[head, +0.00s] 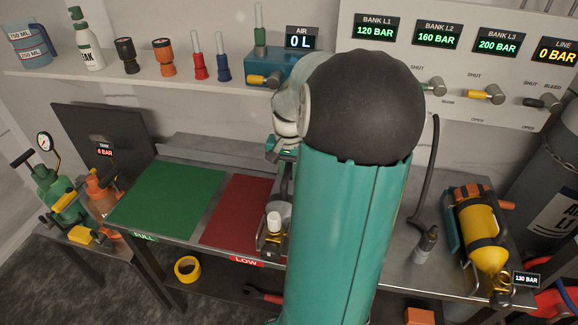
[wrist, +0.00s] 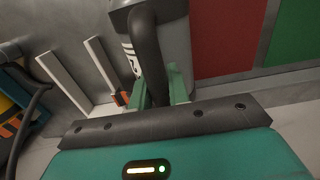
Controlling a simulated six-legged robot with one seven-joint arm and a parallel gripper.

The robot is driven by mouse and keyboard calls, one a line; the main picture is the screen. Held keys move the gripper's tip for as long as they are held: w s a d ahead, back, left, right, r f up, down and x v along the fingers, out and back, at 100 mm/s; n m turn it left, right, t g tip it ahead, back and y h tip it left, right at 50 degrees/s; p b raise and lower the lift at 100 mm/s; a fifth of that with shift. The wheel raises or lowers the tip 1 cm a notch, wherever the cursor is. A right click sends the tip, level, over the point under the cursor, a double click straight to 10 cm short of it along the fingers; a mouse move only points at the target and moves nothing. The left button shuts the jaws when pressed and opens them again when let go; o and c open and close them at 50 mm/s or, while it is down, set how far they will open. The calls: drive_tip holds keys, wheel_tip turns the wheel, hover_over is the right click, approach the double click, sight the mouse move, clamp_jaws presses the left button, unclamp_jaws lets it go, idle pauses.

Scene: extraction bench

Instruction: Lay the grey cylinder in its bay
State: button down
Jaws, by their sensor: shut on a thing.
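In the wrist view the grey cylinder (wrist: 182,45) shows at the top middle, with a dark striped mark on its side and a black curved handle (wrist: 150,55). My gripper (wrist: 161,90) has its two green fingers shut on this handle. In the head view my arm hides most of the gripper and cylinder; a white knob and brass fitting (head: 272,232) show at the arm's left edge, by the red mat. Two pale rails (wrist: 65,82) lie on the grey bench left of the cylinder in the wrist view. I cannot tell whether they mark its bay.
The green FULL mat (head: 168,197) and red LOW mat (head: 236,208) lie left of my arm. A shelf (head: 110,79) with bottles and torches runs behind.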

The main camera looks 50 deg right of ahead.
drive_tip(key=shift+f, duration=2.1)
drive_tip(key=c, duration=1.3)
unclamp_jaws()
drive_tip(key=shift+c, duration=0.2)
drive_tip(key=shift+o, duration=0.4)
drive_tip(key=shift+a+f, duration=0.1)
drive_tip(key=shift+f, duration=0.1)
wheel_tip(320, 180, up, 14)
drive_tip(key=shift+r, duration=0.1)
drive_tip(key=w+a+r+n+t+h, duration=0.1)
drive_tip(key=w+a+r+n, duration=0.15)
drive_tip(key=a, duration=0.65)
drive_tip(key=w+a+r+n+t+h, duration=0.1)
drive_tip(key=a+n, duration=0.3)
drive_tip(key=a, duration=0.6)
drive_tip(key=s+a+n+t+y, duration=0.1)
drive_tip(key=s+a+n, duration=0.2)
drive_tip(key=a, duration=0.5)
drive_tip(key=s+a+n+t+y, duration=0.1)
drive_tip(key=s+a+n+t, duration=0.1)
drive_tip(key=a, duration=0.6)
drive_tip(key=shift+s+a+f+n+t, duration=0.3)
drive_tip(key=shift+s+n, duration=0.2)
drive_tip(key=shift+n, duration=0.45)
